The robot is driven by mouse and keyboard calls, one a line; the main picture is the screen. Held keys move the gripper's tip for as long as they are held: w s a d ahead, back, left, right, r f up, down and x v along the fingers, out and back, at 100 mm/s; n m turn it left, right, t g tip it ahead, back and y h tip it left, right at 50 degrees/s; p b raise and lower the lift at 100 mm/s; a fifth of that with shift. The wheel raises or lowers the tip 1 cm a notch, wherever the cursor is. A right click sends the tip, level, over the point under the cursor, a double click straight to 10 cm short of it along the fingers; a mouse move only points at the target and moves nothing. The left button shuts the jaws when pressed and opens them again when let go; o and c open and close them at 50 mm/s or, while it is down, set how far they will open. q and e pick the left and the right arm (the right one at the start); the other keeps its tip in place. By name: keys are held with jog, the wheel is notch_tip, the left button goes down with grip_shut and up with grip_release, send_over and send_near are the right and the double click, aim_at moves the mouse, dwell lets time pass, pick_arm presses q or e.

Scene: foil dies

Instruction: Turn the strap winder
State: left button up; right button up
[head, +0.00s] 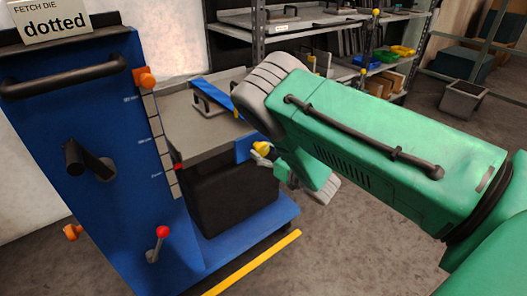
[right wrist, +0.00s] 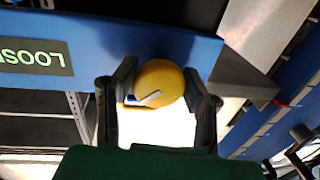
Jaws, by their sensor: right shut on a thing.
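The strap winder is a round yellow knob (head: 261,147) on the blue edge of the cart's grey top, on the side facing my right arm. In the right wrist view the yellow knob (right wrist: 158,80) sits between the two dark fingers of my right gripper (right wrist: 160,88), which is shut on it. A pale pointer crosses the knob's lower part. Beside it is a dark label (right wrist: 35,57) with upside-down green letters, seemingly "LOOS", cut off by the frame. In the head view my right gripper (head: 263,157) is partly hidden by its own arm. My left gripper is out of view.
The blue cart (head: 110,150) has an orange knob (head: 145,78), a red-topped lever (head: 160,240) and a black push handle (head: 65,77). A blue strap (head: 218,88) crosses the grey top. Shelves (head: 300,22) stand behind. A yellow floor line (head: 255,262) runs beside the cart.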

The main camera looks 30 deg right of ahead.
jog(key=shift+w+r+n+p, duration=0.15)
jog(key=shift+r+n+p, duration=0.25)
jog(key=shift+n, duration=0.2)
jog(key=shift+n+p, duration=0.75)
jog(key=shift+n, duration=0.45)
jog(key=shift+d+n+h+p, duration=0.1)
jog(key=shift+n+h+p, duration=0.35)
jog(key=shift+n, duration=0.75)
jog(key=shift+f+n+g+p, duration=0.1)
jog(key=shift+n+g+p, duration=0.35)
jog(key=shift+n, duration=0.85)
jog(key=o, duration=1.2)
jog(key=shift+f, duration=0.1)
